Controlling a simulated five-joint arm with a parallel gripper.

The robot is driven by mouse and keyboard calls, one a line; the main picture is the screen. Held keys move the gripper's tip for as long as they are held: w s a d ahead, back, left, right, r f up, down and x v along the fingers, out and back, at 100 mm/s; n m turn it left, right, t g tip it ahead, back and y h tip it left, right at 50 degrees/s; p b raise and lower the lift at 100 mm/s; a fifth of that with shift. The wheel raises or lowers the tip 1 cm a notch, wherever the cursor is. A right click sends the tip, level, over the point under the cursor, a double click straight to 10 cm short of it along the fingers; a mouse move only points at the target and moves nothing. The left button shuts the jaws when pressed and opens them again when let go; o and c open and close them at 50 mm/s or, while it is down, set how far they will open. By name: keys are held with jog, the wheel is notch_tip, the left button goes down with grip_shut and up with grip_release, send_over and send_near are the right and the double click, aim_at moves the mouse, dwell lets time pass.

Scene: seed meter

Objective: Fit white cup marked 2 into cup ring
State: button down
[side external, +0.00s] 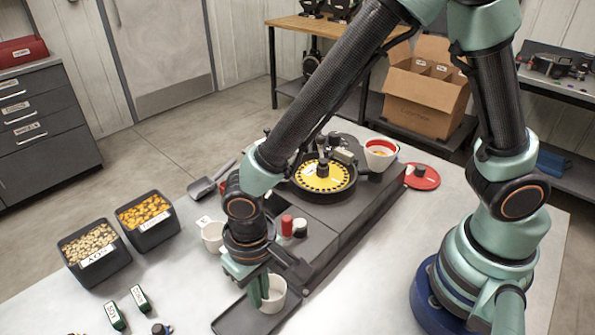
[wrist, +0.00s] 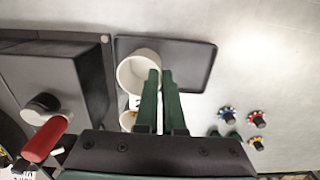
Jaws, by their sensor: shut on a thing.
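A white cup (side external: 276,294) is at the dark tray at the front of the table, and it also shows in the wrist view (wrist: 134,72). My gripper (side external: 262,288) is shut on its wall, with the green fingers (wrist: 160,74) at the rim's right side in the wrist view. No number is readable on this cup. I cannot tell whether its base touches the tray (wrist: 195,62). A second white cup (side external: 212,236) stands left of my wrist. I cannot single out the cup ring.
Two black seed bins (side external: 97,256) (side external: 146,222) stand at the left. A red disc (side external: 422,178) lies at the right. Small knobs (wrist: 258,121) lie beside the tray.

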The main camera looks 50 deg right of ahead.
jog(key=shift+r, duration=0.1)
jog(key=shift+r, duration=1.4)
jog(key=shift+r, duration=0.15)
jog(key=shift+r, duration=0.3)
notch_tip(320, 180, up, 9)
jog(key=w+d+m, duration=0.2)
jog(key=w+d, duration=0.4)
jog(key=w, duration=0.3)
jog(key=w+d+m, duration=0.1)
jog(key=w+d, duration=0.5)
jog(key=w, duration=0.2)
jog(key=shift+a+f, duration=0.2)
jog(key=shift+f, duration=2.65)
jog(key=shift+a+f, duration=0.2)
jog(key=shift+f, duration=2.65)
